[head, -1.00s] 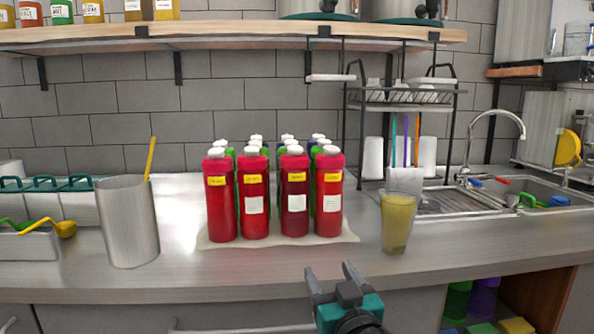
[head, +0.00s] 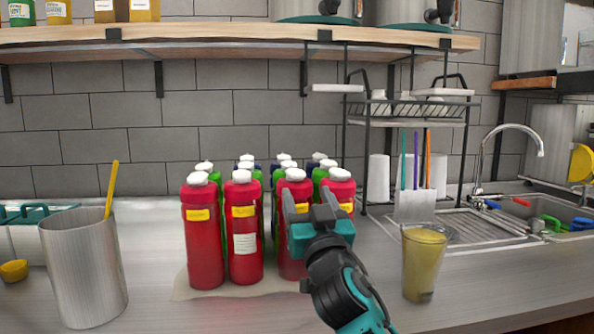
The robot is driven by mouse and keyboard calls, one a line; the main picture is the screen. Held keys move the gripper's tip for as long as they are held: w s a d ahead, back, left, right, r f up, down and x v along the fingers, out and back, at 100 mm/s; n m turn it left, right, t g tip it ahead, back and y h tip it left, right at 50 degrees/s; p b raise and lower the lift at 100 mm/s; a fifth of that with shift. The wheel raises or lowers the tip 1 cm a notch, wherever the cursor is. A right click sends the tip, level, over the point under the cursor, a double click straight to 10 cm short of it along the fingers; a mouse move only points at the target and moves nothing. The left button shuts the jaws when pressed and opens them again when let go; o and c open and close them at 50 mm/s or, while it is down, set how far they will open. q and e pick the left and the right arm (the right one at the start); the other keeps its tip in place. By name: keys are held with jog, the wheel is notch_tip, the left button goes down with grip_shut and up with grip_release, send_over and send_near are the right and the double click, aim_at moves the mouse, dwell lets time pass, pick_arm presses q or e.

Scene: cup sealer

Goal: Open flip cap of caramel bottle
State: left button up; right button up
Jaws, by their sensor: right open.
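Several red bottles with white caps and yellow labels stand upright in a front row on a pale mat (head: 188,288). They include a far-left bottle (head: 205,245), a second bottle (head: 245,260), a third bottle (head: 291,260) and a right bottle (head: 338,186). The label text is too small to read, so I cannot tell which is caramel. Green and darker bottles stand behind them. My right gripper (head: 308,200) is open, in front of the third and right bottles, hiding parts of both. I cannot tell whether it touches them. My left gripper is not in view.
A metal canister (head: 85,270) with a yellow utensil stands at the left. A cup of yellow liquid (head: 424,265) stands right of my right arm. Behind it are a dish rack (head: 412,112) and sink (head: 560,215). A wooden shelf (head: 230,48) hangs above.

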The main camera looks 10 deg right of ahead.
aim_at(298, 173)
jog(key=x, duration=0.9)
grip_shut()
dwell(0.5)
